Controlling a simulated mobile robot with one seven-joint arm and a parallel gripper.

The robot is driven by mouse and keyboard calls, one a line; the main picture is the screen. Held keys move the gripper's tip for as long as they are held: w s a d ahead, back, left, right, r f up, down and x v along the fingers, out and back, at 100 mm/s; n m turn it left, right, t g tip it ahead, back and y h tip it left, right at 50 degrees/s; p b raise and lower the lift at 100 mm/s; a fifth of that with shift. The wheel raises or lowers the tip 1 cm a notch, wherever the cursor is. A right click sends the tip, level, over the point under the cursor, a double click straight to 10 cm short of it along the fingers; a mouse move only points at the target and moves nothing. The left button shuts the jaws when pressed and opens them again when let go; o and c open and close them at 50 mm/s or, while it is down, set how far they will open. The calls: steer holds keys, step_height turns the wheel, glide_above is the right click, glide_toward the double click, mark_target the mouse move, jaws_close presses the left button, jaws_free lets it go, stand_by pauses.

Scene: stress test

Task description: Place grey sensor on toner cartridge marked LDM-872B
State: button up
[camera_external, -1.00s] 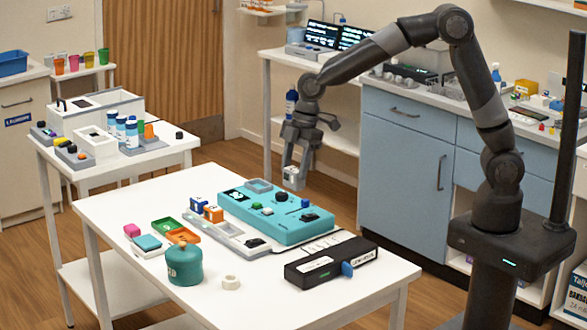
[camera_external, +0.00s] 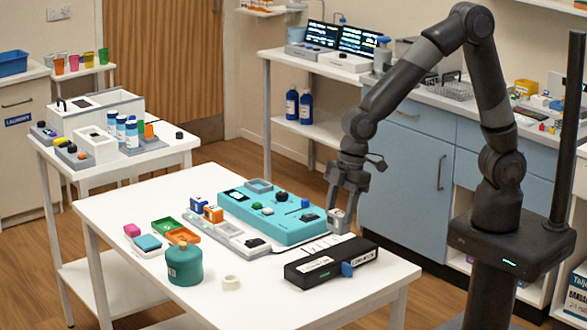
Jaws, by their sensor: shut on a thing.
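My gripper (camera_external: 342,216) is shut on a small grey sensor (camera_external: 340,221), held between the fingertips. It hangs above the right end of the white table, behind a long black toner cartridge (camera_external: 318,268). The cartridge lies near the table's front right edge. It has a white label on its front left, more pale lettering on its right part, and a blue knob at its front. The lettering is too small to read. The sensor appears apart from the cartridge, with the teal device's right end just left of it.
A teal device (camera_external: 268,222) with knobs fills the table's middle, beside a grey tray (camera_external: 225,236). The table's front left is mostly clear.

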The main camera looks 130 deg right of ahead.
mark_target(339, 236)
steer(key=shift+w+a+f, duration=0.8)
steer(key=shift+w+a, duration=0.1)
steer(key=shift+f, duration=1.95)
steer(key=shift+f, duration=0.15)
steer(key=o, duration=1)
